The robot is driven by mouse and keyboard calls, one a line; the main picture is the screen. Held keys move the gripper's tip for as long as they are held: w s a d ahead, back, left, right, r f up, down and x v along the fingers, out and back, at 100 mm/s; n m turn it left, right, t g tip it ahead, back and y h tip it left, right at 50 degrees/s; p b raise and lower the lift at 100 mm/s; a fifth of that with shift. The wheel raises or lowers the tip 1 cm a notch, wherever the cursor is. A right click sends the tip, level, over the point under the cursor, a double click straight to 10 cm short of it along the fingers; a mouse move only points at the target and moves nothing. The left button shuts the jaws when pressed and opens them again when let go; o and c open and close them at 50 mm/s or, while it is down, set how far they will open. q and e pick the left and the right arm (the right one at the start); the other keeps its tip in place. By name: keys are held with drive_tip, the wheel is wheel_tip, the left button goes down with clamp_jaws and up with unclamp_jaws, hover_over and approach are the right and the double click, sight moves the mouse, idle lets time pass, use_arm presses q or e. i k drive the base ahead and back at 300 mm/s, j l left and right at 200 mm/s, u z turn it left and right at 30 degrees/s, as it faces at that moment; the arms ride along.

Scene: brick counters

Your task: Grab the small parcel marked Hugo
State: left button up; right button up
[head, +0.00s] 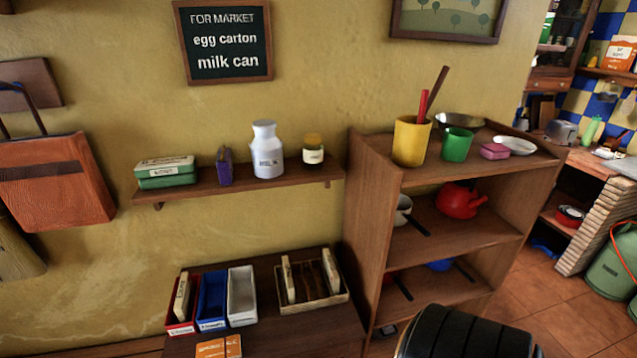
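I cannot read the name Hugo on anything in the head view. Thin beige packets or envelopes stand in a wicker basket (311,303) on the low dark table; one is a beige packet (289,279) at its left side. Another beige packet (182,297) stands in a red bin (174,326). A blue bin (212,302) and a white bin (242,297) stand to its right. The bins have front labels too small to read.
A wall shelf (305,182) above the table holds a green carton (165,172), a purple item (225,167), a milk can (267,150) and a jar (313,149). A wooden shelf unit (362,230) stands right of the table. An orange book-like item (219,347) lies at the table's front.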

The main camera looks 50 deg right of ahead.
sight(289, 284)
drive_tip(key=z, duration=1.35)
drive_tip(key=l+u, duration=0.4)
